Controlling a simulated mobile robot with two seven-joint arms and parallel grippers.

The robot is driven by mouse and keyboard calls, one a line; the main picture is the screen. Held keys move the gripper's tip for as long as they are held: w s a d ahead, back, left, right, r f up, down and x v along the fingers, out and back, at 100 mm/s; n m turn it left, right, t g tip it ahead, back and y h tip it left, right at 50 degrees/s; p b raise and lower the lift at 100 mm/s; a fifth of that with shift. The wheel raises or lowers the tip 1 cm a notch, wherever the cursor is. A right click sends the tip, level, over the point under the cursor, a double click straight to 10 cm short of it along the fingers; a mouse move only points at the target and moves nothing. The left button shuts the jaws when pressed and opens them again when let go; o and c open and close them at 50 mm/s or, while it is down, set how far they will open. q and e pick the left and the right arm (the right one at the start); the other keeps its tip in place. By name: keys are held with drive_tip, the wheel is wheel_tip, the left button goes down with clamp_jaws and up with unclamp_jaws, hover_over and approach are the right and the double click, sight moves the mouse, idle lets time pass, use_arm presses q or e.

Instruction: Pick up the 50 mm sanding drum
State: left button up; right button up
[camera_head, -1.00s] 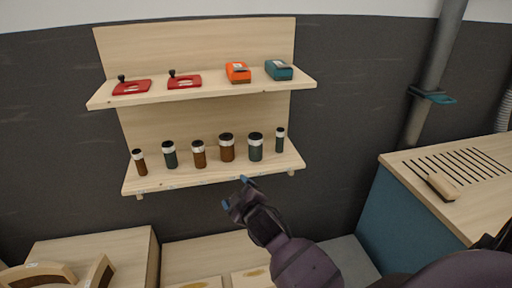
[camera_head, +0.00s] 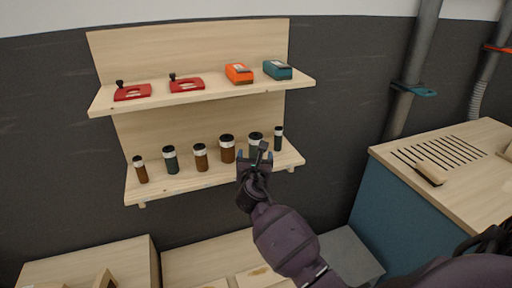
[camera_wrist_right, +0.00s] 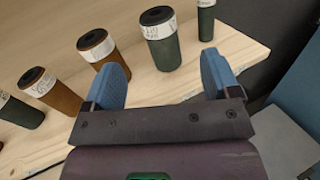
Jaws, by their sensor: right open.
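Several sanding drums stand upright in a row on the lower shelf, brown or green with white label bands and dark tops. I cannot read the sizes, so I cannot tell which is the 50 mm one. The wide brown drum (camera_head: 227,150) and the wide green drum (camera_head: 254,137) look thickest. My right gripper (camera_head: 255,157) is open and empty in front of the green drum, partly hiding it. In the right wrist view the green drum (camera_wrist_right: 166,50) stands beyond and between the blue fingertips (camera_wrist_right: 164,78), apart from them. My left gripper is not in view.
A thin green drum (camera_head: 278,139) stands right of the wide green one. The upper shelf (camera_head: 210,92) holds red tools (camera_head: 132,92), an orange sander (camera_head: 239,74) and a teal one (camera_head: 277,70). A slotted bench (camera_head: 470,190) stands at right.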

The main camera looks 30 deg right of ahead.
sight(255, 142)
drive_tip(key=shift+n, duration=0.3)
drive_tip(key=shift+x, duration=5.4)
drive_tip(key=shift+w+a+r, duration=0.1)
drive_tip(key=shift+r, duration=0.05)
drive_tip(key=c, duration=1.1)
